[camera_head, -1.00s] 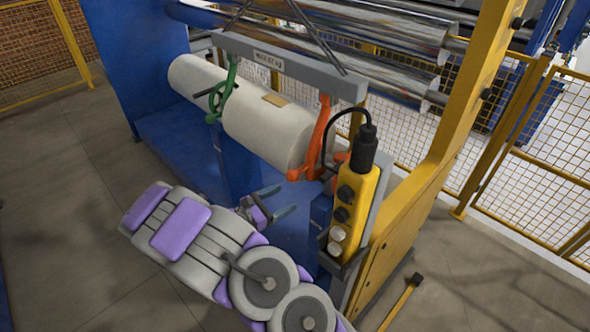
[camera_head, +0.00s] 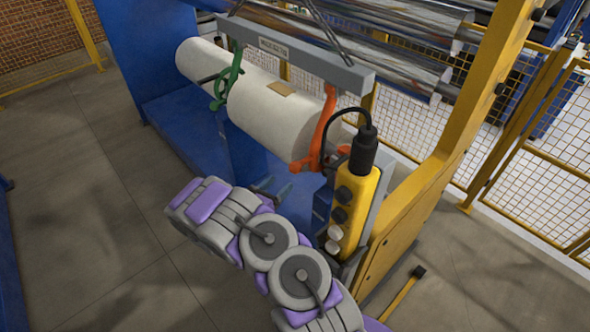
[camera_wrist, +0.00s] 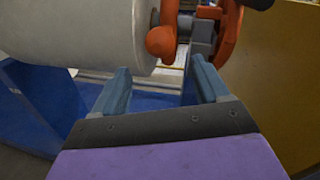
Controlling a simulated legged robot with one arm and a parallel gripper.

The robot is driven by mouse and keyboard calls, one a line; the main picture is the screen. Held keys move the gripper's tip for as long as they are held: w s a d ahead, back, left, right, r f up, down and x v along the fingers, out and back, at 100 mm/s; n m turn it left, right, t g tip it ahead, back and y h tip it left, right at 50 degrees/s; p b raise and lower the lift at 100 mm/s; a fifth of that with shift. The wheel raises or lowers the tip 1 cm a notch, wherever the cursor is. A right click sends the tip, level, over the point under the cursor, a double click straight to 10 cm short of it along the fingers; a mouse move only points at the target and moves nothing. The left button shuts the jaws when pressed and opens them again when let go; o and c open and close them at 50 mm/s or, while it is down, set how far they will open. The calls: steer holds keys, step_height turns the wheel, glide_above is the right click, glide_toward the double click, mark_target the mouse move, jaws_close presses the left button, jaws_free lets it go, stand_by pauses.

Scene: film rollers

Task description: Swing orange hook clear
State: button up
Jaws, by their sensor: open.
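The orange hook (camera_head: 324,127) hangs from the right end of the grey lifting beam (camera_head: 296,59), at the near end of the white film roll (camera_head: 268,118). In the wrist view the orange hook (camera_wrist: 229,35) stands ahead, its rounded orange tip (camera_wrist: 161,42) close to the roll's end face (camera_wrist: 120,40). My gripper (camera_wrist: 161,80) is open and empty, its two blue-grey fingers below and short of the hook, apart from it. In the head view my gripper (camera_head: 274,188) is partly hidden by my arm, below the roll. The green hook (camera_head: 228,78) hangs at the beam's left part.
A yellow pendant control box (camera_head: 354,208) with a black cable stands right of the hook. A yellow post (camera_head: 440,150) rises behind it. The blue machine frame (camera_head: 190,145) is at left. Open floor (camera_head: 90,220) lies at left.

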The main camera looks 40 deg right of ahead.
mark_target(291, 171)
steer(key=b+x, duration=0.1)
steer(key=x, duration=0.9)
steer(key=shift+d, duration=0.25)
steer(key=shift+a, duration=0.15)
jaws_close()
